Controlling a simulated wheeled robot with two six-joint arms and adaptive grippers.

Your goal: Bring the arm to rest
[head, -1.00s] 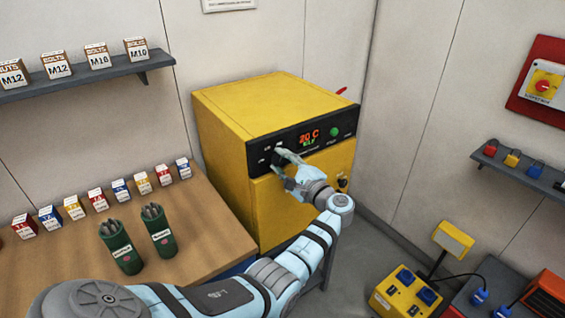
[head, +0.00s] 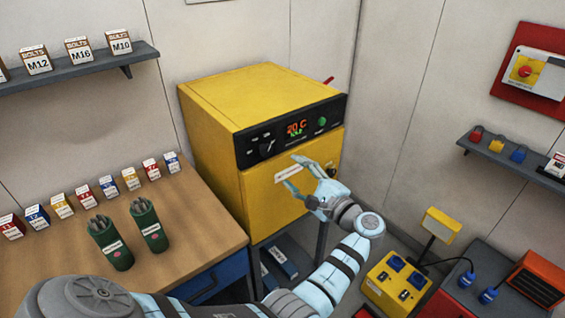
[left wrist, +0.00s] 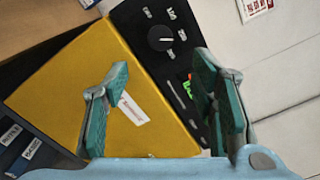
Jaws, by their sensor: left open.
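My left arm (head: 345,270) reaches in from the bottom of the head view. My left gripper (head: 296,176) is open and empty in front of the yellow oven's door (head: 265,195), below its black control panel (head: 290,132). In the left wrist view the two fingers (left wrist: 160,105) stand wide apart with nothing between them; the door (left wrist: 70,90) and the dial (left wrist: 160,38) show behind them. I cannot tell whether a finger touches the door. The panel display reads 20 C. My right gripper is not in view.
A wooden bench (head: 190,240) at left holds two green rod canisters (head: 148,225) and a row of small boxes (head: 85,195). A shelf (head: 80,68) with bolt boxes hangs above. A yellow power box (head: 395,283) stands on the floor at right. A shelf with padlocks (head: 515,160) is on the right wall.

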